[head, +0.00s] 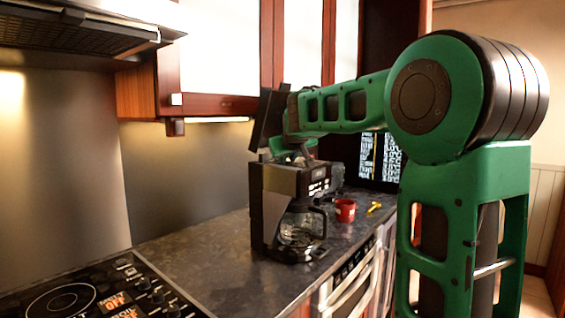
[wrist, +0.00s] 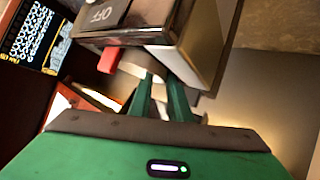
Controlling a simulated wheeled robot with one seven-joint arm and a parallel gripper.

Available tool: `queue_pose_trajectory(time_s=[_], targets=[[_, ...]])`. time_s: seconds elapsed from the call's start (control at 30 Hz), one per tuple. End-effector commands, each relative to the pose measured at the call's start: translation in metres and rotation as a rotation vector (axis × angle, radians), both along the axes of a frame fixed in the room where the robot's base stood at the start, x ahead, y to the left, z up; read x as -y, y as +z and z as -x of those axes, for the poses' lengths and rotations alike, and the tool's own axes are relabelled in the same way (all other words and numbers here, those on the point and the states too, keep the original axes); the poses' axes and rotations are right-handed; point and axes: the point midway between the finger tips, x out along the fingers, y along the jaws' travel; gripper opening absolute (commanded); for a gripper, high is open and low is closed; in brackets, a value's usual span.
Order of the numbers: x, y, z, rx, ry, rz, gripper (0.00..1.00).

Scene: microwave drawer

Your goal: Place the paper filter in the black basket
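A black and steel coffee maker (head: 285,190) stands on the counter, with a glass carafe (head: 300,228) in its lower part. My gripper (head: 295,150) is at the top of the coffee maker in the head view, its fingers mostly hidden. In the wrist view, my two green fingers (wrist: 163,82) reach up to a pale, rounded thing beside the coffee maker, which looks like the paper filter (wrist: 142,61). A gap shows between the fingers, but whether they grip the filter is unclear. The black basket cannot be made out.
A red mug (head: 345,210) stands right of the coffee maker, and a small yellow thing (head: 374,207) lies beyond it. A stove top (head: 75,295) is at the lower left. The counter (head: 200,255) between stove and coffee maker is clear. Cabinets (head: 225,60) hang above.

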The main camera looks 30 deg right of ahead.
Motion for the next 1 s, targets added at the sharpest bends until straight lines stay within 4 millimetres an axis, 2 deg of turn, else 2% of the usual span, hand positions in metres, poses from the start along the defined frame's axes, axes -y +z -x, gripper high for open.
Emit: queue_pose_trajectory(time_s=[0.33, 0.43, 0.8, 1.0], targets=[[0.0, 0.002, 0.0, -0.001, 0.001, -0.001, 0.18], [-0.004, 0.007, 0.008, 0.0, 0.001, 0.0, 0.18], [-0.031, 0.042, 0.062, 0.002, 0.003, 0.001, 0.18], [-0.043, 0.056, 0.084, 0.0, 0.003, -0.001, 0.18]])
